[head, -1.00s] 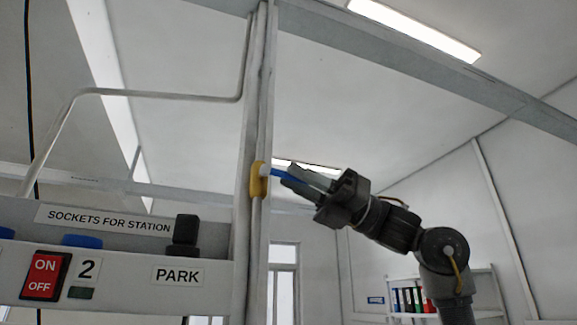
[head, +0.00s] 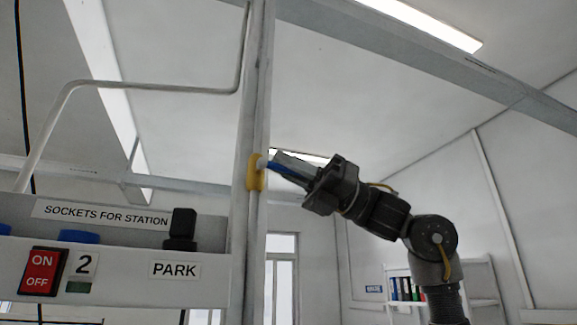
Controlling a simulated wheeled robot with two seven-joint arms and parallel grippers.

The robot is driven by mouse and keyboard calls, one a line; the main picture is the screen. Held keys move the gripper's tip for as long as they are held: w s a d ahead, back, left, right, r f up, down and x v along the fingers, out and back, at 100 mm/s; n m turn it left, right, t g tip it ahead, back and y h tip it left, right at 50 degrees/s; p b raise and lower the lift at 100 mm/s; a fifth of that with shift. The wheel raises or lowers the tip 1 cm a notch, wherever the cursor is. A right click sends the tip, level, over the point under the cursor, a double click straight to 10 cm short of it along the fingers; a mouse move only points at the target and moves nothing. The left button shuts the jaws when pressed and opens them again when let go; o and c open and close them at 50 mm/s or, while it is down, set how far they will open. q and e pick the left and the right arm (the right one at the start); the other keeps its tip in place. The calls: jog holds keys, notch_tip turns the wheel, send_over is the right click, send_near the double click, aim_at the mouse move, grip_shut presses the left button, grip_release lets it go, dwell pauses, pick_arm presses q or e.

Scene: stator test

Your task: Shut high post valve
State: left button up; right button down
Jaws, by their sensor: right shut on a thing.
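The high post valve has a yellow body (head: 255,172) on the grey upright post (head: 257,230), right of the shelf panel. A blue lever (head: 283,170) sticks out from it to the right, tilted slightly down. My right gripper (head: 284,165) comes in from the right and is shut on the blue lever. Its fingers cover part of the lever. My left gripper is not in view.
A shelf at left carries a "SOCKETS FOR STATION" label (head: 101,215), a red ON/OFF switch (head: 42,273), a black socket (head: 181,229) and a "PARK" label (head: 174,269). A bent white pipe (head: 150,89) runs above. Shelves with binders (head: 405,289) stand far behind.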

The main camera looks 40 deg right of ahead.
jog(key=shift+r+g+h, duration=0.25)
jog(key=shift+g+h, duration=0.15)
jog(key=shift+h, duration=0.1)
jog(key=c, duration=1.7)
grip_release()
jog(key=shift+c, duration=0.2)
jog(key=shift+d, duration=0.1)
jog(key=shift+s+d+f, duration=0.1)
jog(key=shift+d+f, duration=0.05)
jog(key=shift+d, duration=0.1)
jog(key=b+v, duration=0.1)
jog(key=v, duration=0.9)
jog(key=shift+s, duration=0.1)
